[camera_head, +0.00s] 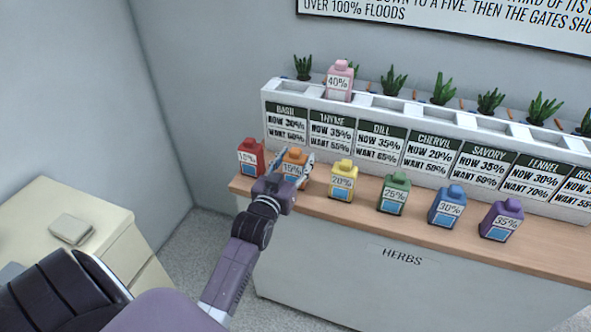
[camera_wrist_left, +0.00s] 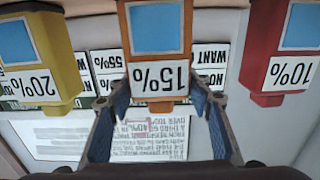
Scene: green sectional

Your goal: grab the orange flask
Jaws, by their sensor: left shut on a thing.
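The orange flask (camera_head: 295,157), labelled 15%, stands on the wooden counter between the red and yellow flasks. My left gripper (camera_head: 294,170) reaches it from the front and is shut on it, with a finger on each side. In the left wrist view the orange flask (camera_wrist_left: 157,50) appears upside down between the two fingers of the gripper (camera_wrist_left: 160,98). The gripper partly hides the flask's lower front in the head view. My right gripper is not in view.
The red flask (camera_head: 250,157) stands close on the left and the yellow flask (camera_head: 342,180) on the right. Green (camera_head: 394,193), blue (camera_head: 447,206) and purple (camera_head: 502,219) flasks stand farther right. A pink flask (camera_head: 339,80) sits in the white planter (camera_head: 290,95) behind.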

